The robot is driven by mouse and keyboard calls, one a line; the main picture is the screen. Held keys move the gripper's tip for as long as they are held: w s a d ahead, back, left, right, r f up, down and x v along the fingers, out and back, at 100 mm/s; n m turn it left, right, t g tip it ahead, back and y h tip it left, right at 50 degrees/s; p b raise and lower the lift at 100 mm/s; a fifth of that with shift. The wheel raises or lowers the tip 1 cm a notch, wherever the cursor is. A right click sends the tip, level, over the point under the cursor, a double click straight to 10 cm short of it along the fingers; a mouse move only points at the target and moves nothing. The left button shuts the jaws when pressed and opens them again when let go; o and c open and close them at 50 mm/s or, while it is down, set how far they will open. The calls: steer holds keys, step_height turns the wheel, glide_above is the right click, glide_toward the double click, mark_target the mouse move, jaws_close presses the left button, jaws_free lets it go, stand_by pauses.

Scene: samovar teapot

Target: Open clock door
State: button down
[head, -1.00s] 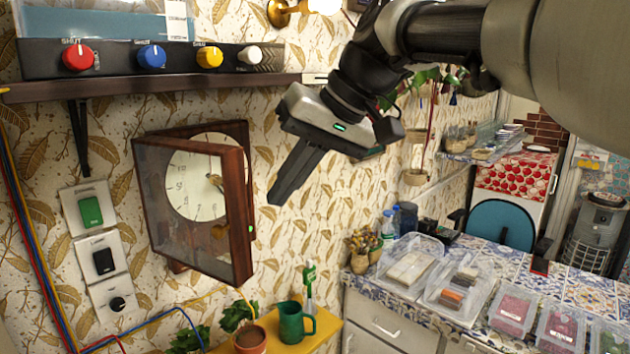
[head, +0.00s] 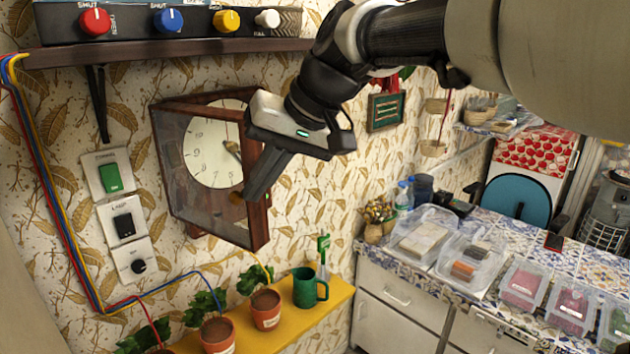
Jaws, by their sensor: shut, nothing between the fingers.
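The wooden wall clock (head: 213,154) hangs on the wallpaper left of centre, its white dial partly seen past the door. The glazed clock door (head: 181,196) stands ajar, swung out from the case, with its free wooden edge on the right. My gripper (head: 250,197) is shut and empty, pointing down and left. Part of the dial and case is hidden by the door frame and my gripper.
A shelf (head: 170,48) with coloured knobs runs above the clock. Wall switches (head: 112,178) are to its left. A yellow shelf (head: 270,337) with potted plants and a green mug (head: 309,288) is below. A tiled counter (head: 460,222) with plastic boxes is at right.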

steer(key=s+a, duration=0.5)
steer(key=shift+s+b, duration=0.25)
steer(key=shift+b, duration=0.1)
steer(key=shift+a, duration=0.1)
